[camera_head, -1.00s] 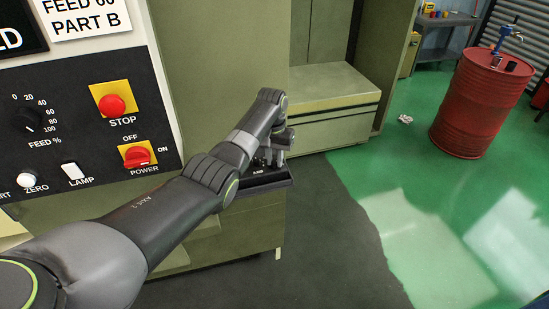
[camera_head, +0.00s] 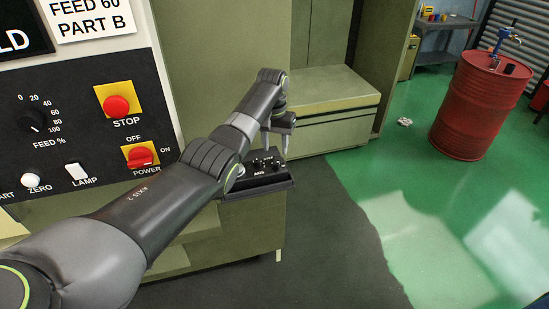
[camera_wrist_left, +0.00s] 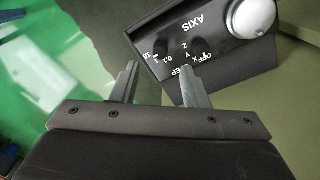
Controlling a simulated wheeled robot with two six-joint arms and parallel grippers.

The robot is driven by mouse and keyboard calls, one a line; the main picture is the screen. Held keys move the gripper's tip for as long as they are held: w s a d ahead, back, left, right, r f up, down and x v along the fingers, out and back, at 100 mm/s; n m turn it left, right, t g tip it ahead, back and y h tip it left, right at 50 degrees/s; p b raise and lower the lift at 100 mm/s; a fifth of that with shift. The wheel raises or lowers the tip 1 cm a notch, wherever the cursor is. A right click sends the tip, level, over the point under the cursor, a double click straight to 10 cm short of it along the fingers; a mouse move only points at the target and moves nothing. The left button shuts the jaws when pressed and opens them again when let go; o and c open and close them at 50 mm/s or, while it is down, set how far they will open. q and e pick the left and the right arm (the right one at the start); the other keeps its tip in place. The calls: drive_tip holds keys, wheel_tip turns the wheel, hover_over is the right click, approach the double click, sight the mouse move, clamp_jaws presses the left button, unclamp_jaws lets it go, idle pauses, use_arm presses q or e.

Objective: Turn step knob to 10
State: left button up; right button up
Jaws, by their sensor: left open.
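A small black control box (camera_head: 262,182) with dark knobs on its top sits beyond the elbow of my left arm in the head view. In the left wrist view the same box (camera_wrist_left: 220,80) shows the word AXIS, letters X, Y, Z, step marks 0.1, 1 and 10, and a round silver wheel (camera_wrist_left: 251,17). My right gripper is out of view.
A machine panel with a red stop button (camera_head: 117,106), red power switch (camera_head: 140,157) and feed dial (camera_head: 31,119) stands at the left. A green cabinet (camera_head: 331,100) is behind the box. A red drum (camera_head: 482,106) stands far right on open floor.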

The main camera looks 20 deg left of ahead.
use_arm(q)
wheel_tip(320, 180, up, 12)
drive_tip(key=shift+a+f, duration=0.15)
drive_tip(key=shift+a, duration=0.1)
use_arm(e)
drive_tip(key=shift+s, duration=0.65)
